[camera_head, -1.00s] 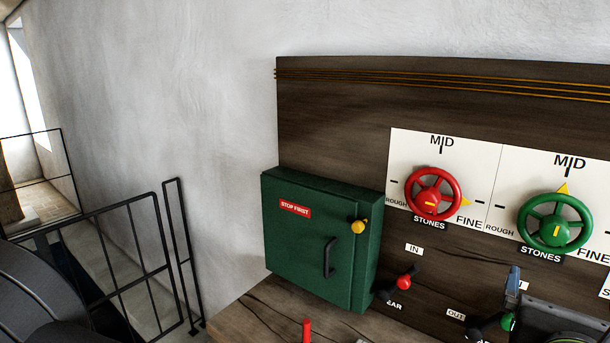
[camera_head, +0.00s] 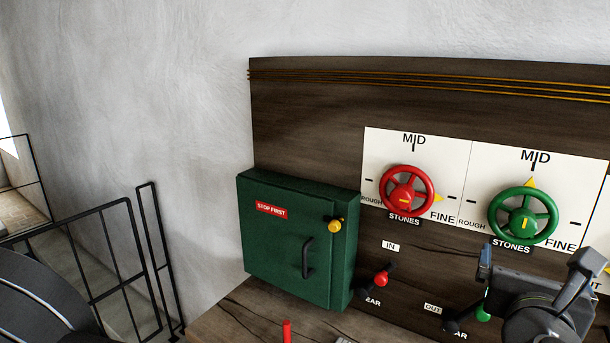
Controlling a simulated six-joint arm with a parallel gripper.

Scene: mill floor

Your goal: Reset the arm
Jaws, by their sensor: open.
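My gripper (camera_head: 535,264) is at the lower right of the head view, its jaws apart and nothing visible between them. It is in front of the panel, below the green handwheel (camera_head: 523,216) and right of the green-knobbed lever (camera_head: 482,312). I cannot tell whether it touches anything. The green wheel's yellow pointer is at MID. The red handwheel (camera_head: 407,190) has its yellow pointer on the right, towards FINE. The red-knobbed lever (camera_head: 381,279) is below the red wheel, beneath an IN label. Part of my arm hides the panel's lower right.
A shut green cabinet (camera_head: 290,245) with a STOP FIRST label, yellow knob and black handle stands left on the wooden panel (camera_head: 300,120). A red peg (camera_head: 287,331) rises from the wooden ledge (camera_head: 225,318) below. Black railings (camera_head: 128,225) stand at the left.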

